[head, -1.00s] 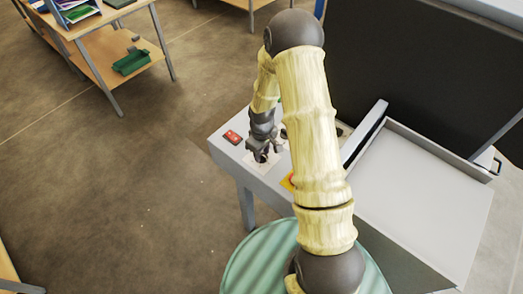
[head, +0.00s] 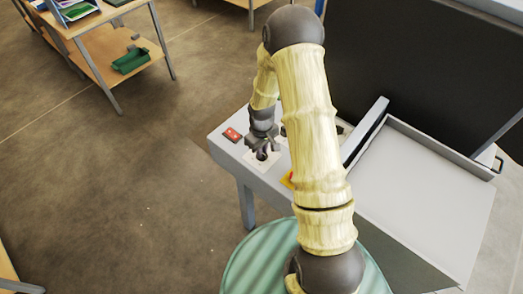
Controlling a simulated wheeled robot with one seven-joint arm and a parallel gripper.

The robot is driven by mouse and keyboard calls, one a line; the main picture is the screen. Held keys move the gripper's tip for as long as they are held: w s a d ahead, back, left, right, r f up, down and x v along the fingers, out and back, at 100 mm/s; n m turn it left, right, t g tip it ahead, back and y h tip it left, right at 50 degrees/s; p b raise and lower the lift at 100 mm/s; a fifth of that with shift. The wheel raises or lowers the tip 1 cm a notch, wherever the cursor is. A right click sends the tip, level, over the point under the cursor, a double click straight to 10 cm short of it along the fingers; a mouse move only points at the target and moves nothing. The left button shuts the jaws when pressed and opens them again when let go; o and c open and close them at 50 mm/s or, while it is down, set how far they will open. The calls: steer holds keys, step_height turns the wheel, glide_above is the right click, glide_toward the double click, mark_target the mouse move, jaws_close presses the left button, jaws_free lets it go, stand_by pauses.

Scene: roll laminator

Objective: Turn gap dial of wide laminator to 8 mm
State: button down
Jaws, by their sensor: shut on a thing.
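The wide laminator (head: 420,210) stands at the right, with a grey control panel (head: 225,150) on its left end. A dark round dial (head: 262,155) sits on a pale square plate (head: 250,160) on that panel. My gripper (head: 261,151) points down at the dial and is shut on it. The fingers partly cover the dial, so its pointer and scale marks cannot be read. My arm hides the panel to the right of the dial.
A red switch (head: 232,134) lies just left of my gripper on the panel. A yellow patch (head: 287,180) shows beside my arm. A tall dark panel (head: 420,80) stands behind the machine. A shelf table with a green tray (head: 131,60) is far left; the floor between is clear.

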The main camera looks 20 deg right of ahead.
steer(key=m+b, duration=0.3)
steer(key=m, duration=0.2)
steer(key=shift+w+m, duration=0.1)
steer(key=shift+m, duration=0.3)
steer(key=m+b, duration=0.1)
steer(key=m, duration=0.5)
steer(key=shift+b, duration=0.35)
steer(key=m, duration=0.5)
steer(key=shift+r+m+p, duration=0.1)
steer(key=shift+m+p, duration=0.2)
steer(key=shift+m, duration=0.1)
steer(key=m+p, duration=0.1)
steer(key=m, duration=0.3)
steer(key=shift+m, duration=0.4)
steer(key=c, duration=1.5)
jaws_free()
steer(key=shift+o, duration=0.2)
